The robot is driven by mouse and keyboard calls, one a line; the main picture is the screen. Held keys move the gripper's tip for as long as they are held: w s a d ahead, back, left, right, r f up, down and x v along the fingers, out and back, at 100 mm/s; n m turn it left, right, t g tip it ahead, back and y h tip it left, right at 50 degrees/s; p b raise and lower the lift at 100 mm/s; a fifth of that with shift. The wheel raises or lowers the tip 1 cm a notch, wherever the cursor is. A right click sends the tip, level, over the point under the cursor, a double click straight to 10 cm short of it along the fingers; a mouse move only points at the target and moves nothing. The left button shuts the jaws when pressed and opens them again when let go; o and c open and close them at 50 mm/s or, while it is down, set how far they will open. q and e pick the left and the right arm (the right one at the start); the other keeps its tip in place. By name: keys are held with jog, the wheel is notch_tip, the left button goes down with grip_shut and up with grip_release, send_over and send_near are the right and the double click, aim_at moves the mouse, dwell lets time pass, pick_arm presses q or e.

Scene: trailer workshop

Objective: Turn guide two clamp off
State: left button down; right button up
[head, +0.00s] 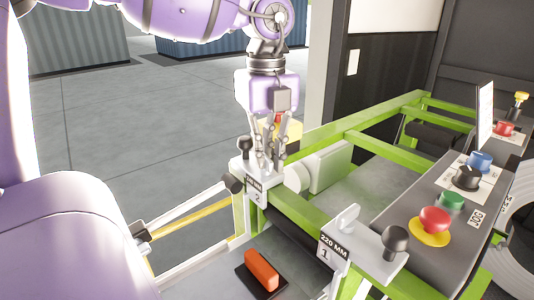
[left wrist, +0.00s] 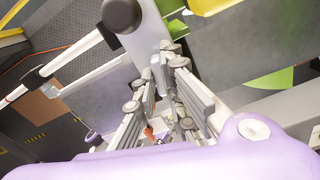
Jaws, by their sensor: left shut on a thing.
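Guide two (head: 255,191), a pale block marked 2, sits on the far end of the green frame. Its black knob (head: 245,145) stands left of my left gripper (head: 268,158). That gripper points down at the block, its fingers shut on the guide two clamp, which they mostly hide. In the left wrist view, the fingers (left wrist: 168,98) close around the pale grey clamp lever (left wrist: 160,72). Guide one (head: 368,252), marked 1 and 220 MM, is nearer, with a grey clamp lever (head: 347,219) and black knob (head: 395,240). My right gripper is not in view.
A control panel (head: 440,255) with a red emergency button (head: 434,219), a green button (head: 452,200) and black and blue knobs stands at right. Green frame rails (head: 370,115) run behind. Open floor lies at left.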

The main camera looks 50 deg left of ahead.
aim_at(267, 157)
pick_arm(q)
jog(key=shift+r+n, duration=0.1)
jog(key=shift+n, duration=1.2)
jog(key=c, duration=1.8)
grip_release()
notch_tip(267, 157, up, 12)
